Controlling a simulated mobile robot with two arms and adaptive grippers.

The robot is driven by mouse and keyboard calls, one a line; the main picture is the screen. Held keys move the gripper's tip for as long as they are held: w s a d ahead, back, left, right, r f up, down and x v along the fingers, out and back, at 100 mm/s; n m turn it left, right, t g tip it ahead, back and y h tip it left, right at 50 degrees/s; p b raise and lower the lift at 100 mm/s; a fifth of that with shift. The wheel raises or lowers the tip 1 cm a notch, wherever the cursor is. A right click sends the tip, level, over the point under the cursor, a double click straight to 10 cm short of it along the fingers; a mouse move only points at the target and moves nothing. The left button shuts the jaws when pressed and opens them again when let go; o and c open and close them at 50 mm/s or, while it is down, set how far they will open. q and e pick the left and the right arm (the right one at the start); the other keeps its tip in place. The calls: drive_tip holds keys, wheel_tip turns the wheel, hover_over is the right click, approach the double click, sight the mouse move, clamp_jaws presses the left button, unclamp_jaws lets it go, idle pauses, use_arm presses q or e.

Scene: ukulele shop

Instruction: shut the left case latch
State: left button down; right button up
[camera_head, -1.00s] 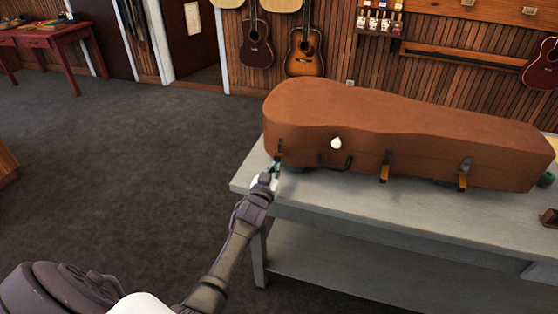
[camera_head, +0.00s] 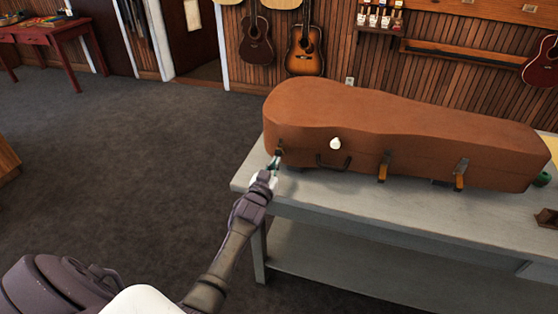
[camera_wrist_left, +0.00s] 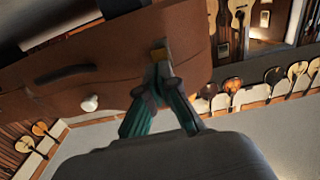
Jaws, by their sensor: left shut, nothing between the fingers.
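The brown guitar case (camera_head: 400,130) lies closed on a grey table. Its left latch (camera_head: 279,147) is on the front face near the left end, partly hidden by my left gripper (camera_head: 274,163). In the left wrist view the latch's brass part (camera_wrist_left: 159,53) shows just beyond the fingertips. My left gripper (camera_wrist_left: 158,78) is shut with nothing between its teal fingers. Its tips are at or very near the latch; I cannot tell whether they touch. I cannot tell how far the latch is turned. My right gripper is not in view.
Two more latches with brass lower ends, a middle one (camera_head: 383,168) and a right one (camera_head: 460,174), are on the case front. The grey table (camera_head: 330,195) has bare surface in front of the case.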

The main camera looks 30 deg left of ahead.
use_arm(q)
drive_tip(key=r+p+v, duration=0.1)
drive_tip(key=p+v, duration=0.5)
drive_tip(key=v, duration=0.3)
drive_tip(key=shift+s, duration=0.35)
idle(0.6)
drive_tip(key=shift+r, duration=0.1)
drive_tip(key=s+d+f+m+g+h, duration=0.1)
drive_tip(key=s+d+f+g, duration=0.3)
drive_tip(key=f, duration=0.6)
drive_tip(key=s+d+f+m+g+h+b, duration=0.1)
drive_tip(key=s+d+f+h, duration=0.1)
drive_tip(key=s+f, duration=0.65)
drive_tip(key=s+d+f+m+g+h, duration=0.1)
drive_tip(key=s+d+f+g, duration=0.25)
drive_tip(key=f, duration=0.85)
drive_tip(key=s+d+f+m+g, duration=0.1)
drive_tip(key=s+f+g, duration=0.3)
drive_tip(key=s, duration=1.1)
drive_tip(key=s+d+f+m+g+b, duration=0.1)
drive_tip(key=s+f+g, duration=0.3)
drive_tip(key=s+f, duration=0.7)
drive_tip(key=s+d, duration=0.1)
drive_tip(key=s, duration=0.4)
drive_tip(key=shift+s+d, duration=0.2)
drive_tip(key=shift+s, duration=0.1)
